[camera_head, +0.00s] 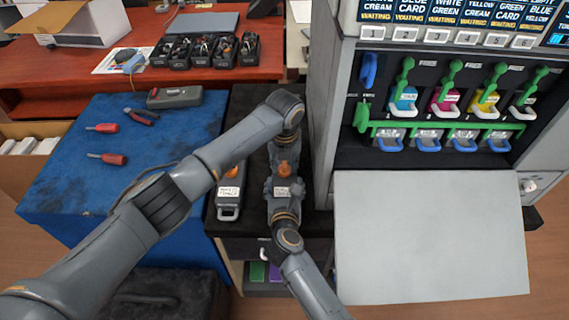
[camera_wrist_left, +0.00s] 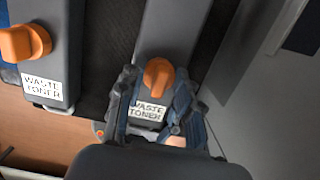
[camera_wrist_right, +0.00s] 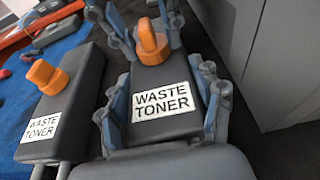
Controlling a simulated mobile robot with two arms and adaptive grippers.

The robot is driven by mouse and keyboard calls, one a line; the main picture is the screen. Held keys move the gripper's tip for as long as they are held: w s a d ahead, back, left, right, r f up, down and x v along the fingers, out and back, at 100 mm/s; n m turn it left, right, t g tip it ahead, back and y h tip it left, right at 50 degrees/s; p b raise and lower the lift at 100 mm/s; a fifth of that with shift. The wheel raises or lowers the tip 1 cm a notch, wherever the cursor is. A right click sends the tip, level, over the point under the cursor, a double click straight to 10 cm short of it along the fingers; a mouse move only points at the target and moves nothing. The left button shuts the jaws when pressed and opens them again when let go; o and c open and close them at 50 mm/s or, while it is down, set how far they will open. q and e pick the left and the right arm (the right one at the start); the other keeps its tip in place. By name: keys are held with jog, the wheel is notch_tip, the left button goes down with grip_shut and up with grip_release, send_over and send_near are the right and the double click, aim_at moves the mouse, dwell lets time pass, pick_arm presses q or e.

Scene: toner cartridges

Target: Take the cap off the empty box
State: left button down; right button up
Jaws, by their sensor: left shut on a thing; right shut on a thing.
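Two dark grey boxes labelled WASTE TONER stand side by side, each with an orange cap. The right-hand box (camera_wrist_right: 168,100) is between both my grippers; its orange cap (camera_wrist_right: 149,42) also shows in the left wrist view (camera_wrist_left: 158,78). My right gripper (camera_wrist_right: 165,105) is shut on this box, its fingers on both sides by the label. My left gripper (camera_wrist_left: 156,100) is shut on the cap, its fingers at either side of it. The other box (camera_head: 228,200) stands free to the left, its cap (camera_wrist_right: 47,76) seated. The frames do not show which box is empty.
The printer's grey side wall (camera_head: 320,110) rises close on the right, with an open pale panel (camera_head: 430,235). A blue-topped cabinet (camera_head: 60,190) with screwdrivers (camera_head: 108,158), pliers (camera_head: 143,116) and a grey case (camera_head: 174,97) is at left. A red desk (camera_head: 80,67) stands behind.

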aim_at(285, 163)
pick_arm(q)
jog(key=shift+r, duration=0.2)
jog(key=shift+r, duration=0.9)
jog(key=shift+r, duration=2)
pick_arm(e)
jog(key=o, duration=1.8)
jog(key=shift+c, duration=0.2)
